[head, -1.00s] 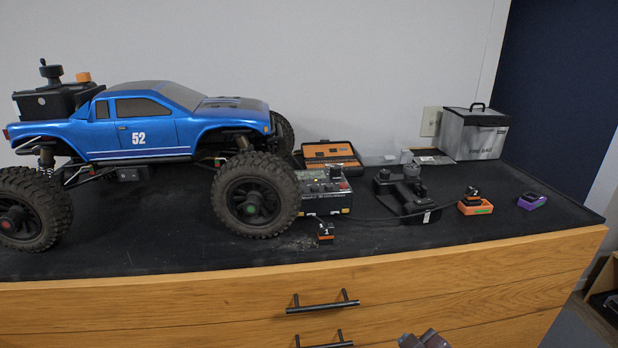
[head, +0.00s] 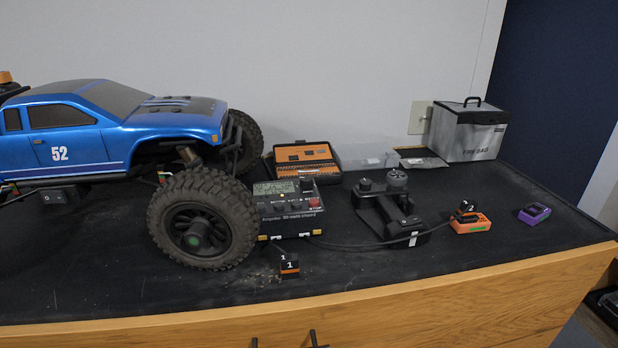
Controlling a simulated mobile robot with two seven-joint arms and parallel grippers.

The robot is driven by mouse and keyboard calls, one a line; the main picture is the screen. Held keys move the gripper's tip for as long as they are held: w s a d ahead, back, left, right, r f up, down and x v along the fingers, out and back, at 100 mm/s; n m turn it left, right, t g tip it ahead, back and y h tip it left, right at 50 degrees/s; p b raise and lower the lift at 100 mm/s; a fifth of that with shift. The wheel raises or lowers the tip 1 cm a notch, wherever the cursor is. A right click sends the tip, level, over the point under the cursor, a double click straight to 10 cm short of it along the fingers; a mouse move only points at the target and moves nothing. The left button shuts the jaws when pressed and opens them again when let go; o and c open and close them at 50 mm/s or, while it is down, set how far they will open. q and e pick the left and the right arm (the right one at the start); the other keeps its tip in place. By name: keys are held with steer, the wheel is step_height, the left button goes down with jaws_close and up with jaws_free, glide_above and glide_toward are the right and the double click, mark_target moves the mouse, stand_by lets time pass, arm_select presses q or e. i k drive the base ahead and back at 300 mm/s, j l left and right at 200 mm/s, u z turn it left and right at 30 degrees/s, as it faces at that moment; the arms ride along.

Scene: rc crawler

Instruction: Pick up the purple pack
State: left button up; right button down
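The purple pack (head: 534,213) is a small block with a dark top. It lies on the black mat on top of the wooden cabinet, near the right end, apart from the orange pack (head: 470,222) to its left. Neither of my grippers shows in the head view now.
A blue truck (head: 110,130) with big tyres fills the left. A charger (head: 288,208), an orange tool case (head: 303,162), a black transmitter (head: 390,210) and a grey fire bag (head: 467,130) stand along the top. A small block marked 1 (head: 289,264) sits near the front. Bare mat surrounds the purple pack.

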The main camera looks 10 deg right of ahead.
mark_target(532, 214)
steer(key=i+l+z, duration=0.15)
steer(key=k+l+z, duration=0.2)
steer(key=z, duration=0.15)
steer(key=k+l+z, duration=0.1)
steer(key=l+z, duration=0.2)
steer(key=k+l+z, duration=0.1)
steer(key=l+z, duration=0.25)
steer(key=i+l+u, duration=0.15)
steer(key=l, duration=0.15)
steer(key=i+l+u, duration=0.15)
steer(key=l, duration=0.2)
steer(key=i+l+u, duration=0.2)
steer(key=k+l, duration=0.1)
